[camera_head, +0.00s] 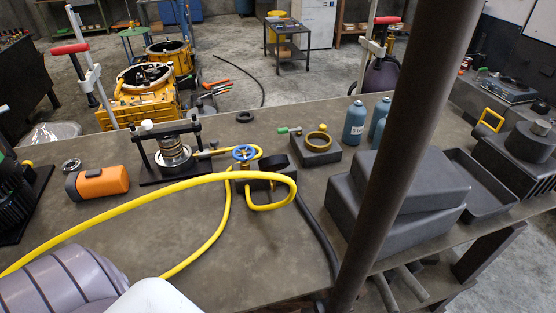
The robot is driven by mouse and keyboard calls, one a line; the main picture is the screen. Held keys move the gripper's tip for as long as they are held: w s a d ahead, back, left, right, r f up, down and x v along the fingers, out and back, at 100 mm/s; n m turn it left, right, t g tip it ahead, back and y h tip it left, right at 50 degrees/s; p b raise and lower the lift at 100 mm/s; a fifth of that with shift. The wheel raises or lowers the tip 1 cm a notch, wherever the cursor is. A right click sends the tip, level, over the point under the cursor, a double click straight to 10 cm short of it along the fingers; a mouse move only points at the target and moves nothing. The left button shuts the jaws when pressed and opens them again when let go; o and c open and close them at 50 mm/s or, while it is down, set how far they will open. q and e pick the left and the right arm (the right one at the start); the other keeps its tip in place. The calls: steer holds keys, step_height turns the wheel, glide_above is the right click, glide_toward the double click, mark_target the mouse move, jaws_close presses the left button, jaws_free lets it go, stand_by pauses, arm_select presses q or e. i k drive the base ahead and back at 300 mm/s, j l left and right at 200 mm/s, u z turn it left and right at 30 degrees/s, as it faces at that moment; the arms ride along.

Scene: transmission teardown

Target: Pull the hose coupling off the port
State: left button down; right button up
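A yellow hose (130,206) comes in from the lower left, crosses the bench and loops back at its right end by a dark block (270,168). A valve with a blue handwheel (243,153) stands beside this block. I cannot tell which fitting is the hose coupling; the port is too small or hidden to make out. Neither of my grippers is in view.
On the bench (110,255) are an orange cylinder (103,182) at left, a block with a brass ring (317,143), blue bottles (354,122) and large grey boxes (410,190) at right. A dark slanting pole crosses the view. The front-middle bench is mostly clear.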

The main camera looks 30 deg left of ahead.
mark_target(214, 142)
steer(key=u, duration=1.6)
steer(key=l+u, duration=0.35)
steer(key=l, duration=0.15)
steer(key=i, duration=0.05)
